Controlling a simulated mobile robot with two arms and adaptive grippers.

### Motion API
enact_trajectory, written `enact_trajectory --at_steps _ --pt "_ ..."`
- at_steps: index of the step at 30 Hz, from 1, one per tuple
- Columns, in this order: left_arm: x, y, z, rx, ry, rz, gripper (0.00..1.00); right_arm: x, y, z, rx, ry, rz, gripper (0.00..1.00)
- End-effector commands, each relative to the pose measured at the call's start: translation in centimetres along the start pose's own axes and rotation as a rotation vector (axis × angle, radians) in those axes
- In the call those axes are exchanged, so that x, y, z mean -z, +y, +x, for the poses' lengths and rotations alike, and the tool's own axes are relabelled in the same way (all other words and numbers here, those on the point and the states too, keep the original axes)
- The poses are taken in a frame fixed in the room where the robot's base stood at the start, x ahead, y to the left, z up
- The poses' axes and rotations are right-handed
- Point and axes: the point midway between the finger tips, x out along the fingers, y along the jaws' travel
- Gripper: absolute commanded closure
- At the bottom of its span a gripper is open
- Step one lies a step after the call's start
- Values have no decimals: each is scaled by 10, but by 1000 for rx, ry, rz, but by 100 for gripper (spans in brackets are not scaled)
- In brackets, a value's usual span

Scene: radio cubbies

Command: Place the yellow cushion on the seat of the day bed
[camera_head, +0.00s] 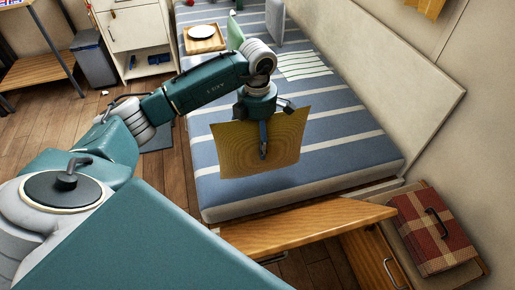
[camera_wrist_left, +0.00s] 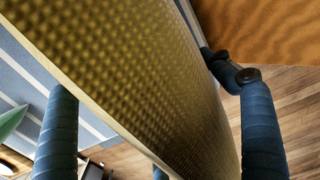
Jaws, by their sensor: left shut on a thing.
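The yellow cushion (camera_head: 240,150) is a flat square with a ringed pattern, hanging on edge in front of the day bed's blue and white striped seat (camera_head: 350,152). My left gripper (camera_head: 264,148) is shut on its upper part, one finger lying down the near face. In the left wrist view the cushion (camera_wrist_left: 140,75) runs between the two fingers of my left gripper (camera_wrist_left: 160,135). I cannot tell whether the cushion's lower edge touches the seat. My right gripper is not in view.
A wooden tray (camera_head: 205,46) with a white plate, a green cushion (camera_head: 236,32) and a grey cushion (camera_head: 275,18) are on the far seat. A striped cloth (camera_head: 303,65) lies mid-seat. A wooden panel (camera_head: 300,226) and a red checked case (camera_head: 432,230) are at the near end.

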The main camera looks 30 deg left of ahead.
Motion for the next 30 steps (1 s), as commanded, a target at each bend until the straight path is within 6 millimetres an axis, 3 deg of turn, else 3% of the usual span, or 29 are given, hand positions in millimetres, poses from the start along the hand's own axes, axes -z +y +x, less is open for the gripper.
enact_trajectory --at_steps 11,23,24,27,30 --pt "0 0 43 1 -1 1 55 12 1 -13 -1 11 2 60" --pt "-1 0 46 -1 -2 1 55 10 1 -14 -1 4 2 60" --pt "0 0 46 -1 -1 1 15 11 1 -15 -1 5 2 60" --pt "0 0 46 -1 -1 1 0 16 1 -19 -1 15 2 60" --pt "0 0 46 -1 -1 1 0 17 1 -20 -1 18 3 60"
